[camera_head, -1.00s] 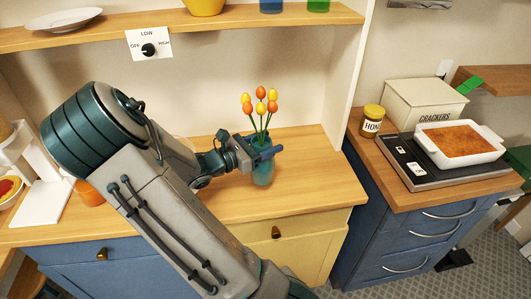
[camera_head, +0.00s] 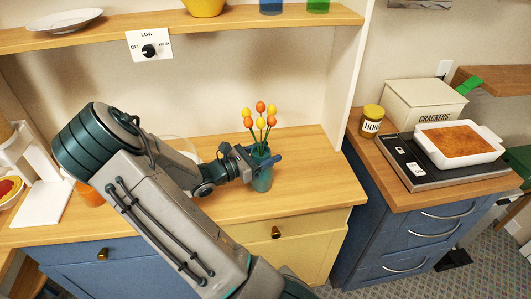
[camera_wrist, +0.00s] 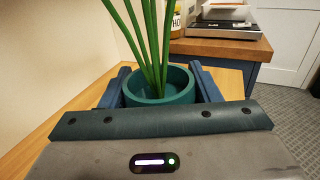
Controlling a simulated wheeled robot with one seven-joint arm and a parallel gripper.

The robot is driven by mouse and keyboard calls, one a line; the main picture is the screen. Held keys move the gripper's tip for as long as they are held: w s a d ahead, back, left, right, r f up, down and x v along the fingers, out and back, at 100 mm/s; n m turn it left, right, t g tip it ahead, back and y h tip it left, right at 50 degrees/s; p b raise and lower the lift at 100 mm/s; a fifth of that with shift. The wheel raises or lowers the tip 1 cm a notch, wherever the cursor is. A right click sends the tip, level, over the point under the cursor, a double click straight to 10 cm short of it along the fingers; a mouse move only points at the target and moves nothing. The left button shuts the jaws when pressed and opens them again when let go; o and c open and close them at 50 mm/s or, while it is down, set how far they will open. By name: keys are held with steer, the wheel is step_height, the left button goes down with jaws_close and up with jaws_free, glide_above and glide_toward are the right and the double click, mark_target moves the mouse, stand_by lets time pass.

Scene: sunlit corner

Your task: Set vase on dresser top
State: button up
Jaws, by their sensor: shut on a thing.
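The vase (camera_head: 262,181) is a teal cup-like vessel holding several orange and yellow tulips (camera_head: 260,115) on green stems. It is upright at the wooden top (camera_head: 310,190) of the dresser; I cannot tell if its base touches the wood. My gripper (camera_head: 264,160) is shut on the vase near its rim, with a blue finger on either side. In the wrist view the vase's teal rim (camera_wrist: 160,98) and the green stems (camera_wrist: 146,45) show between the fingers. The lower part of the vase is hidden there.
A shelf (camera_head: 230,24) with a plate (camera_head: 65,20) runs above the back. At right, a lower blue cabinet (camera_head: 400,245) holds a honey jar (camera_head: 371,122), a crackers box (camera_head: 425,105) and a baking dish (camera_head: 461,143). Bare wood lies right of the vase.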

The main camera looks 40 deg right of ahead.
steer(key=shift+f, duration=0.1)
steer(key=o, duration=1.6)
steer(key=shift+o, duration=0.2)
steer(key=w+a+b, duration=0.1)
steer(key=a, duration=0.6)
steer(key=shift+a, duration=0.25)
